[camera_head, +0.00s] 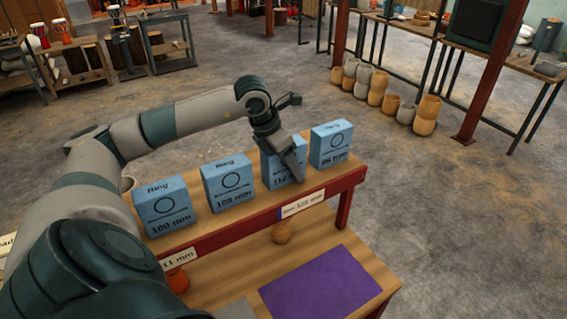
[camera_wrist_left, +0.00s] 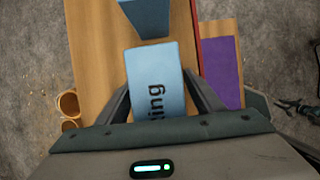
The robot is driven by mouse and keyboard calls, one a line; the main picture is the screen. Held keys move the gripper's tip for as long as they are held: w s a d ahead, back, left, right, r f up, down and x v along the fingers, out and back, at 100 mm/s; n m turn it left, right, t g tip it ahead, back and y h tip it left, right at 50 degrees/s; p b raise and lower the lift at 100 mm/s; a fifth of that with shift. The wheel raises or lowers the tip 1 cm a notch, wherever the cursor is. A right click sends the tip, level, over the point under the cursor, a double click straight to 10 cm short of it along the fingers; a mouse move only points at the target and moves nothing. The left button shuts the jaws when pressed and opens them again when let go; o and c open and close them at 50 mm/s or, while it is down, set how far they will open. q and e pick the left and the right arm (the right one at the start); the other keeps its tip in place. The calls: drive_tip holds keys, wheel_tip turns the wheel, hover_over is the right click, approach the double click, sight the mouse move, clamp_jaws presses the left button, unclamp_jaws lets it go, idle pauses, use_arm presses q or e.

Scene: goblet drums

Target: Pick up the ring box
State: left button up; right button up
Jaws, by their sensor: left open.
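Several blue ring boxes stand in a row on a raised wooden shelf: a 100 mm box (camera_head: 163,206), a second box (camera_head: 228,183), a third box (camera_head: 271,170) and a far-right box (camera_head: 331,144). My left gripper (camera_head: 291,163) points down at the third box and hides part of its front. In the left wrist view, my open left gripper (camera_wrist_left: 157,84) has one finger on each side of a blue box (camera_wrist_left: 156,65) with "Ring" lettering. I cannot tell whether the fingers touch it. My right gripper is not seen.
The shelf has a red front edge (camera_head: 230,231) with size labels. Below it, a purple mat (camera_head: 320,282) lies on a lower wooden surface. Wooden drum shells (camera_head: 376,88) stand on the floor at the back, near a red post (camera_head: 490,72). The floor between is open.

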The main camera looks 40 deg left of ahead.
use_arm(q)
drive_tip(key=shift+f+b, duration=0.15)
drive_tip(key=shift+b, duration=0.15)
idle(0.4)
drive_tip(key=shift+c, duration=0.6)
drive_tip(key=c, duration=1.2)
drive_tip(key=shift+o, duration=0.2)
drive_tip(key=shift+r+p, duration=0.35)
drive_tip(key=shift+p, duration=0.3)
drive_tip(key=d+r+p, duration=0.6)
drive_tip(key=d+r, duration=0.4)
drive_tip(key=d, duration=0.1)
drive_tip(key=shift+w+d+r+p, duration=0.3)
drive_tip(key=shift+w+r+p, duration=0.1)
drive_tip(key=shift+w, duration=0.05)
